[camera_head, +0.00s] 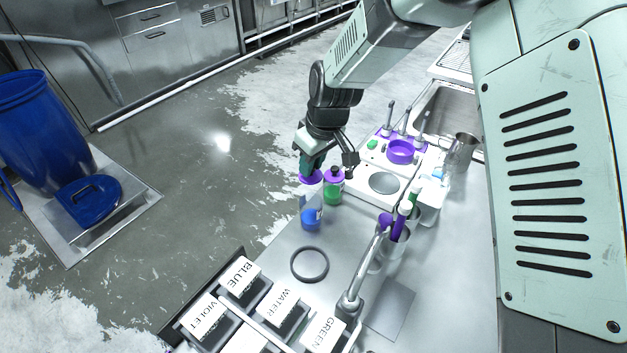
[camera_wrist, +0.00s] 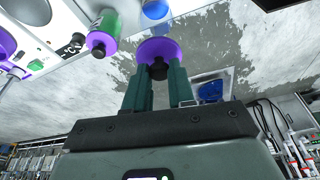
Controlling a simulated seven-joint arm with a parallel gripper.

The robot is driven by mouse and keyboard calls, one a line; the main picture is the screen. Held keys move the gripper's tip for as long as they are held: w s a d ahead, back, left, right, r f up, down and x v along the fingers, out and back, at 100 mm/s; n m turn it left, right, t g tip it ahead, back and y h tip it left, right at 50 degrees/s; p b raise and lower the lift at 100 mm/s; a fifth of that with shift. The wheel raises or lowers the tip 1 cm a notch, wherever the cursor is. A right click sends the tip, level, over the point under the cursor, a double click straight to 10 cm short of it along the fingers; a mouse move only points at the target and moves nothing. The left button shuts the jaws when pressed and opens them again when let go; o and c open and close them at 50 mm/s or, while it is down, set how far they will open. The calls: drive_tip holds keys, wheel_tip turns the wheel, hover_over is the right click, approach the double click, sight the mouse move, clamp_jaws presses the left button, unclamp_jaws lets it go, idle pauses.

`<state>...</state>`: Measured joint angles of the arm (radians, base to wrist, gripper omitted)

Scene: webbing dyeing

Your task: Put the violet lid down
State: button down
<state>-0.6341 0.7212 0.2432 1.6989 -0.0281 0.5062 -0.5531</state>
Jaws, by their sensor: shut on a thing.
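My gripper (camera_head: 318,168) is shut on a violet lid (camera_head: 309,179). In the wrist view the round lid (camera_wrist: 158,47) sits between the fingertips, with a dark knob in its middle. The gripper holds it at the counter's left edge, above and behind a clear bottle with blue liquid (camera_head: 311,217). Whether the lid touches anything below it cannot be told. A green bottle with a violet top (camera_head: 333,188) stands just right of the lid; it also shows in the wrist view (camera_wrist: 104,32).
A white station with a violet ring (camera_head: 402,151) lies behind to the right. A dark ring (camera_head: 309,264) lies on the steel counter (camera_head: 280,240). Labelled boxes (camera_head: 240,275) stand in front. A beaker with violet and green tools (camera_head: 394,245) stands right.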

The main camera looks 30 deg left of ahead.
drive_tip(key=shift+d+r, duration=0.1)
drive_tip(key=shift+r, duration=0.35)
drive_tip(key=shift+w+d+n, duration=0.1)
drive_tip(key=shift+d+n, duration=0.1)
drive_tip(key=shift+n, duration=0.2)
drive_tip(key=d+f+n+g+h, duration=0.35)
drive_tip(key=d+f+n, duration=0.55)
drive_tip(key=n, duration=0.8)
drive_tip(key=shift+y, duration=0.45)
drive_tip(key=f, duration=0.3)
drive_tip(key=d+f, duration=0.1)
drive_tip(key=f, duration=0.4)
drive_tip(key=shift+w+d+f, duration=0.1)
drive_tip(key=shift+d+f, duration=0.05)
drive_tip(key=shift+f, duration=0.2)
drive_tip(key=shift+f, duration=0.1)
drive_tip(key=c, duration=1)
unclamp_jaws()
drive_tip(key=shift+o, duration=0.2)
